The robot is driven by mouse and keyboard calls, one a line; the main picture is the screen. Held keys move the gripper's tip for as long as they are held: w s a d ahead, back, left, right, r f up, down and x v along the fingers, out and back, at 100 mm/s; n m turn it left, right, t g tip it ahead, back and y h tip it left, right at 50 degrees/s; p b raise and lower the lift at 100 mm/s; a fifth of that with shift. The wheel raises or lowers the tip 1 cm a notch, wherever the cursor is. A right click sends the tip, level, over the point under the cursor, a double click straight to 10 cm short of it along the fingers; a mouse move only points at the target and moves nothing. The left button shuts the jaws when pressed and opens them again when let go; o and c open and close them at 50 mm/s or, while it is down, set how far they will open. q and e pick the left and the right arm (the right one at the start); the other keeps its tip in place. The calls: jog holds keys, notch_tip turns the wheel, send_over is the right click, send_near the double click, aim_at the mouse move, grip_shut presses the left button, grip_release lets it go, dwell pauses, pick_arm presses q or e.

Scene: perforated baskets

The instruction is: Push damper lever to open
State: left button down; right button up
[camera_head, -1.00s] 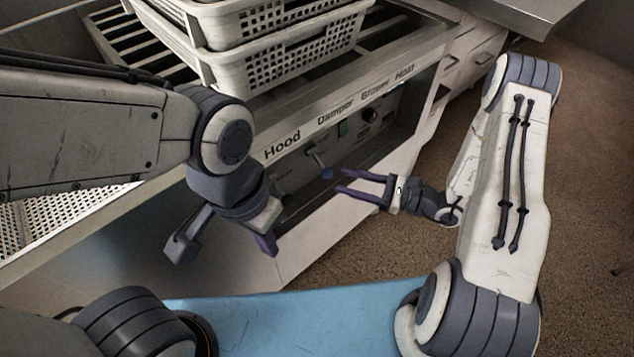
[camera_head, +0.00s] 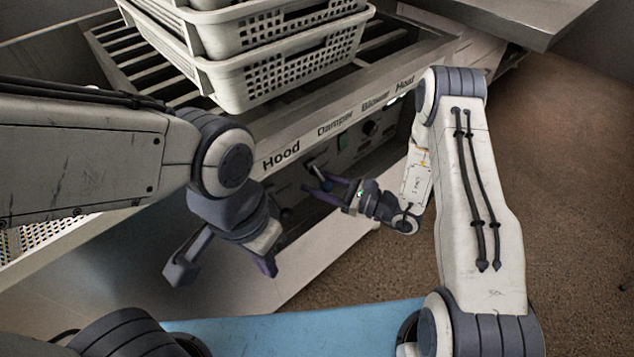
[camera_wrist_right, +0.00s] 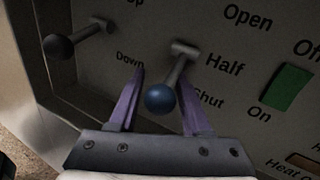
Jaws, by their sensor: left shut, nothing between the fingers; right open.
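The damper lever (camera_wrist_right: 176,75) is a short metal rod with a blue ball knob (camera_wrist_right: 160,99), sticking out of the panel beside the Open, Half and Shut labels. In the right wrist view the knob lies between the two purple fingers of my open right gripper (camera_wrist_right: 160,95), with a visible gap on each side. In the head view my right gripper (camera_head: 311,177) is at the panel under the Damper label, partly covering the lever. My left gripper (camera_head: 266,262) is shut and empty, in front of the panel at lower left.
A second lever with a dark ball knob (camera_wrist_right: 58,46) is left of the damper lever, near the Down label. A green switch (camera_wrist_right: 287,86) is to its right. White perforated baskets (camera_head: 285,70) stand on the slatted top above. Open floor (camera_head: 560,200) lies to the right.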

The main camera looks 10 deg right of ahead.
grip_shut()
jog(key=shift+d, duration=0.1)
dwell(1.3)
